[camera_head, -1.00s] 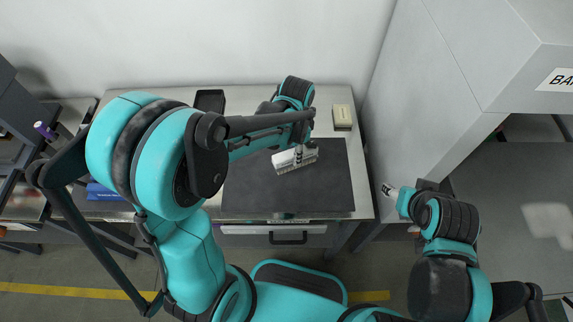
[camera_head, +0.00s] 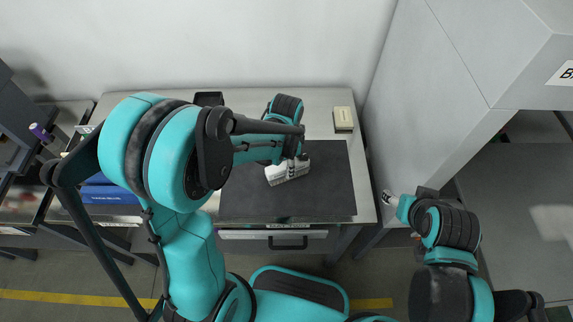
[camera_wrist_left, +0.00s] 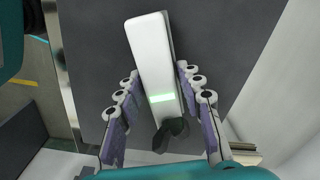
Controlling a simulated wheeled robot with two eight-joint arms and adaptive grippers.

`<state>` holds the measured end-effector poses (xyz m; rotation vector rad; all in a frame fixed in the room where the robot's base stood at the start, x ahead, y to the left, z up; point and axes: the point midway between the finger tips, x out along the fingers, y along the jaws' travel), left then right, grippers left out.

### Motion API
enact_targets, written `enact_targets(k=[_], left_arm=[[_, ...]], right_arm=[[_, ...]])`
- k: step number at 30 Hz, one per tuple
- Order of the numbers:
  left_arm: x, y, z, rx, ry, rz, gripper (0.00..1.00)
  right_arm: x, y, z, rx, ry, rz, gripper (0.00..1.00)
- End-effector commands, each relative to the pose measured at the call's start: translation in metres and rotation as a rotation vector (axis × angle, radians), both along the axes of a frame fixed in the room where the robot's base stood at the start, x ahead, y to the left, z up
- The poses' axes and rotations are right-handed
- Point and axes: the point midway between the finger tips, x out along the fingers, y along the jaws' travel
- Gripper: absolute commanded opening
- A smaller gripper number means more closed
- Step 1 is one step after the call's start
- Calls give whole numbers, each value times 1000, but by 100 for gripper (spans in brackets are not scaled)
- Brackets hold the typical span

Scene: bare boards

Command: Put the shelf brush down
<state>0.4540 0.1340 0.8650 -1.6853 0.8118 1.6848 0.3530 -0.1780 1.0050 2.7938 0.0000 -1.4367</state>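The shelf brush (camera_head: 287,172) has a white body with a pale bristle edge and appears to rest on the dark mat (camera_head: 320,200). In the left wrist view the brush (camera_wrist_left: 153,60) shows as a long white block with a green stripe and a dark part at its near end. My left gripper (camera_head: 297,166) is right at the brush. In the left wrist view its fingers (camera_wrist_left: 158,85) stand open on either side of the brush, with narrow gaps. My right gripper (camera_head: 392,198) is away to the right, beside the bench; its finger opening is unclear.
A pale block (camera_head: 343,118) stands on the bench at the back right. A black tray (camera_head: 209,98) is at the back left. A grey cabinet (camera_head: 430,100) borders the right side. The mat's front is clear.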

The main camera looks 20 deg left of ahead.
Motion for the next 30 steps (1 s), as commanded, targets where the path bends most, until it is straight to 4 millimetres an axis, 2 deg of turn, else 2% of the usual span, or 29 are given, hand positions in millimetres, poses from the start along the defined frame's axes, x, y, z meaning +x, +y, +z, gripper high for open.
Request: enact_targets(k=[9, 13, 24, 30], left_arm=[[0, 0, 1, 0, 0, 0, 49], [0, 0, 10, 0, 0, 0, 49], [0, 0, 89, 0, 0, 0, 49], [0, 0, 117, 0, 0, 0, 49]], right_arm=[[0, 0, 1, 0, 0, 0, 56], [0, 0, 7, 0, 0, 0, 56], [0, 0, 38, 0, 0, 0, 56], [0, 0, 46, 0, 0, 0, 56]])
